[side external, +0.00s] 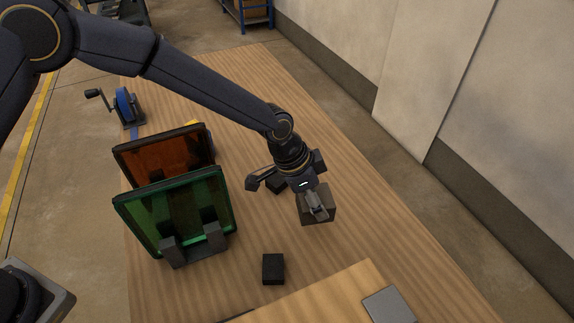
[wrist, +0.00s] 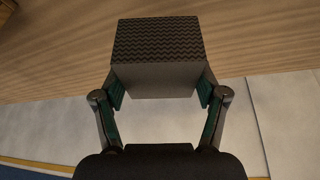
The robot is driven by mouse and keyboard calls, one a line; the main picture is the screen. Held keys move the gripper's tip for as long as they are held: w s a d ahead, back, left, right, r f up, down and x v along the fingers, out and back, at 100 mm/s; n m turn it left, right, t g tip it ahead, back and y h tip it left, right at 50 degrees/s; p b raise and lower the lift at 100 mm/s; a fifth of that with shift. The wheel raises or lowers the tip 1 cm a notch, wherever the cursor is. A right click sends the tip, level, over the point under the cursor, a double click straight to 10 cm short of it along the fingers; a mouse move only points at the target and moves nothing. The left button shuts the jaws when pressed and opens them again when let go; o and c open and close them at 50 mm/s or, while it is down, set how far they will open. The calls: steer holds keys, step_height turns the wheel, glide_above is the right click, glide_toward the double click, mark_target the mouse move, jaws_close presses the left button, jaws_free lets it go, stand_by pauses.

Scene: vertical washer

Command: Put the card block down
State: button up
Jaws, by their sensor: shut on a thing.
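The card block is a dark brown-grey block (side external: 317,208) under my gripper in the side external view. My gripper (side external: 315,200) is shut on it. In the wrist view the block (wrist: 157,75) sits between the two fingers (wrist: 160,90), with a dark zigzag-textured face and a plainer grey face. The gap between the block and the wooden table (side external: 345,225) is hard to judge, so I cannot tell whether the block touches the table.
Left of my gripper stand a green panel (side external: 180,212) and an orange panel (side external: 163,155) in dark holders. A small black block (side external: 273,268) lies in front. A blue crank device (side external: 128,106) stands at the back left. The table right of my gripper is clear.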

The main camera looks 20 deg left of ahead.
steer(key=s+r+m, duration=0.2)
steer(key=s+r, duration=0.2)
steer(key=s, duration=0.8)
steer(key=w+d+f, duration=0.2)
steer(key=w+d, duration=0.1)
steer(key=w+d+f, duration=0.6)
steer(key=shift+w+f, duration=0.2)
steer(key=shift+w, duration=0.2)
steer(key=shift+w+d+f, duration=0.25)
steer(key=shift+f, duration=0.15)
steer(key=shift+w+f, duration=0.1)
steer(key=shift+f, duration=1.55)
steer(key=shift+f, duration=0.1)
steer(key=o, duration=1)
steer(key=shift+o, duration=0.2)
